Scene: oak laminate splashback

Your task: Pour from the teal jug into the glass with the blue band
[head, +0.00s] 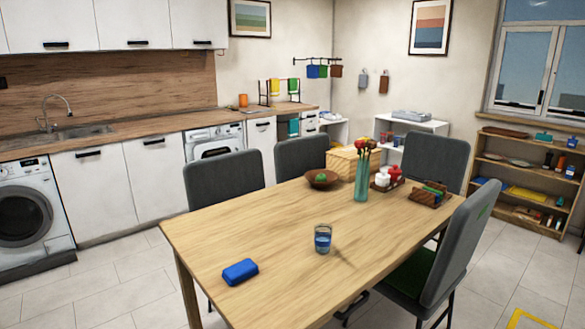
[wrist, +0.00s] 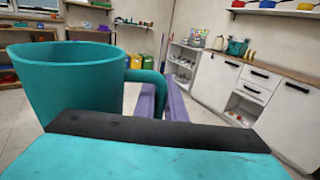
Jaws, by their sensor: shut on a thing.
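The teal jug (wrist: 75,90) fills the left of the wrist view, looking upright, its rim near the top and its handle on the right side. My gripper (wrist: 164,98) has purple fingers shut on the jug's handle. The jug's base is hidden behind my gripper's body, and its contents cannot be seen. The glass with the blue band (head: 323,239) stands upright on the wooden table in the head view. Whether it holds any liquid is hard to tell. My gripper and the jug are not in the head view.
On the table (head: 215,240) lie a blue block (head: 240,271) left of the glass and a brown bowl (head: 322,179) behind it. A teal vase with flowers (head: 361,180) stands behind to the right. Grey chairs surround the table. The table around the glass is clear.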

